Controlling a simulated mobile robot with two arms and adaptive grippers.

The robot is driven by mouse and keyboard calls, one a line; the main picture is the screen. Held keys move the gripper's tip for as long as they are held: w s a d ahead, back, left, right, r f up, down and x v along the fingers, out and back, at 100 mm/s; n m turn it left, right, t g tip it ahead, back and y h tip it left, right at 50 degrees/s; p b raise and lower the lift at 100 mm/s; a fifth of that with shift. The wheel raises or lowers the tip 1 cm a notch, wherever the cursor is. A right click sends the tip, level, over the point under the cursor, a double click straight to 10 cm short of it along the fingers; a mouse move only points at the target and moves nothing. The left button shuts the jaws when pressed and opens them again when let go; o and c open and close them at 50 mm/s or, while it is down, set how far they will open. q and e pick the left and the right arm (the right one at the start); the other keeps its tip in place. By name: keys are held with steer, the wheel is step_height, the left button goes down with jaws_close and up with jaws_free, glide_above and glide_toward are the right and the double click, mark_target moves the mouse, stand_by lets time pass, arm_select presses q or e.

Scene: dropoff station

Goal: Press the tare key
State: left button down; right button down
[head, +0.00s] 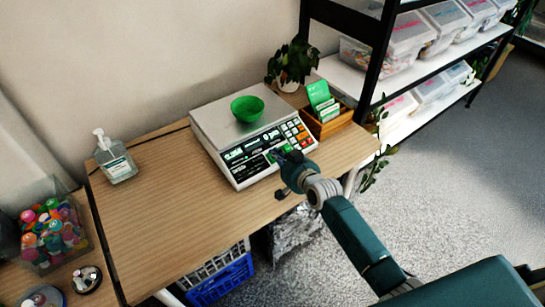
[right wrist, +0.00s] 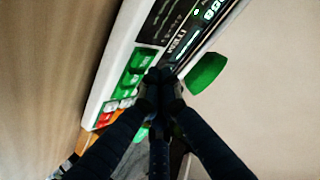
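A white scale (head: 235,165) with a dark front panel stands on the wooden table. Its keypad (head: 296,131) has white, orange and green keys at the right of the panel. In the right wrist view, green keys (right wrist: 143,58) and red keys (right wrist: 104,117) show beside my fingers; I cannot read which is tare. A green bowl (head: 247,108) sits on the scale's pan. My right gripper (head: 283,160) is at the scale's front, over the panel. Its fingertips (right wrist: 158,76) are together and empty, close to the green keys; whether they touch I cannot tell. My left gripper is not in view.
A wooden card box (head: 327,123) and a potted plant (head: 291,63) stand right of and behind the scale. A sanitizer bottle (head: 115,160) stands at the left. The table (head: 175,215) is bare in front of the scale. A black shelf (head: 364,60) rises at the right.

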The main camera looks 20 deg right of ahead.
steer(key=shift+w+a+f, duration=0.1)
steer(key=shift+w+f, duration=0.05)
steer(key=shift+f, duration=0.2)
steer(key=shift+w+f+b, duration=0.1)
steer(key=shift+f+b, duration=0.25)
steer(key=shift+b, duration=0.15)
stand_by(0.4)
steer(key=shift+r, duration=0.1)
steer(key=shift+s+r+p, duration=0.3)
steer(key=shift+r+p, duration=0.35)
steer(key=shift+p, duration=0.3)
steer(key=r+p, duration=0.1)
steer(key=s+r+p, duration=0.1)
steer(key=r+p, duration=0.1)
steer(key=s+r+p, duration=0.1)
steer(key=p, duration=0.1)
steer(key=shift+d+r, duration=0.3)
steer(key=shift+d, duration=0.1)
steer(key=shift+w, duration=0.1)
steer(key=shift+f, duration=0.1)
stand_by(0.3)
